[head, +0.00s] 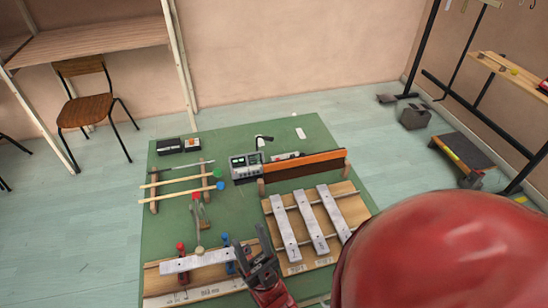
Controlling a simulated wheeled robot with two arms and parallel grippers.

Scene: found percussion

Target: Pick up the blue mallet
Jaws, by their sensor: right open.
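The blue mallet has a pale wooden stick and a small blue head (220,186). It lies across two wooden rack bars on the green table mat, just in front of a similar mallet with a green head (219,173). My right gripper (252,246) is open and appears empty. It is over the front of the table, between the low wooden stand and the bar instrument, well in front of the blue mallet and apart from it. My red right arm covers the lower right of the view. My left gripper is not in view.
A wooden stand with a metal bar and red and blue clamps (228,266) is left of my gripper. The instrument with metal bars (309,219) is to its right. A grey device (246,166) and an orange-brown beam (304,164) stand behind. The mat's left edge (155,235) is clear.

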